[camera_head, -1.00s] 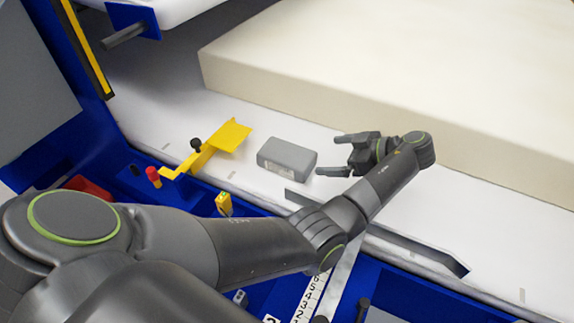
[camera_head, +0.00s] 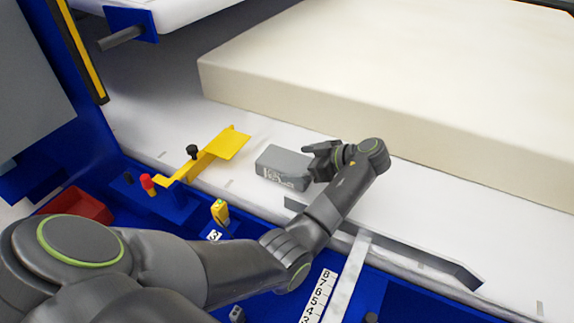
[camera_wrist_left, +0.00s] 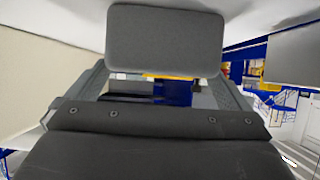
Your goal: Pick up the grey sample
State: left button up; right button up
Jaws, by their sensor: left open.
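The grey sample (camera_head: 284,160) is a small rounded block lying on the white surface in front of the large cream foam slab. In the left wrist view the sample (camera_wrist_left: 165,42) fills the upper middle, ahead of and roughly between the fingers. My left gripper (camera_head: 314,161) is open at the right end of the sample, its fingers pointing left at it. I cannot tell whether the fingers touch it. The gripper partly hides the sample's right end in the head view. My right gripper is not in view.
The cream foam slab (camera_head: 400,95) stands close behind the gripper. A yellow bracket (camera_head: 228,143) with a black knob is left of the sample. A grey metal strip (camera_head: 420,256) runs along the front edge. A numbered ruler (camera_head: 317,296) and a red tray (camera_head: 78,204) are nearer.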

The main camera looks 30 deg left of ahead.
aim_at(294, 163)
pick_arm(q)
jog(key=shift+x, duration=1.15)
jog(key=shift+c, duration=0.6)
jog(key=c, duration=0.8)
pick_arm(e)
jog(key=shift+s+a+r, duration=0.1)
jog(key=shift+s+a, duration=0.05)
pick_arm(q)
notch_tip(294, 163, up, 8)
jog(key=shift+f, duration=0.1)
jog(key=shift+r+p, duration=0.55)
jog(key=shift+p, duration=0.2)
jog(key=shift+r+p, duration=0.6)
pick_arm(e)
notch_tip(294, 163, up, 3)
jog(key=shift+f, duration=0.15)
